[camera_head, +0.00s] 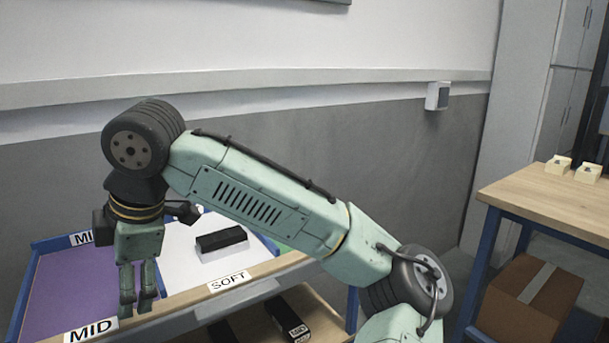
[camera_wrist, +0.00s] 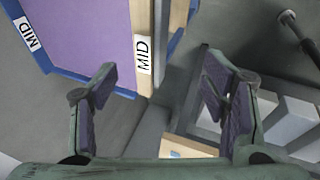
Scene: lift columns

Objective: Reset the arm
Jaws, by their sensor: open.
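My gripper (camera_head: 138,304) hangs fingers-down from my pale green arm at the left of the head view, in front of the shelf's front edge between the MID and SOFT labels. In the wrist view my gripper (camera_wrist: 165,98) has its two fingers wide apart with nothing between them. A black block (camera_head: 221,239) lies on the white SOFT section, to the right of my gripper and apart from it. The purple MID section (camera_head: 75,285) looks empty where it shows; my gripper hides part of its right side. It also shows at the upper left of the wrist view (camera_wrist: 85,35).
A wooden front rail (camera_head: 190,292) edges the shelf. Black items (camera_head: 287,318) lie on a lower level. A grey wall stands behind.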

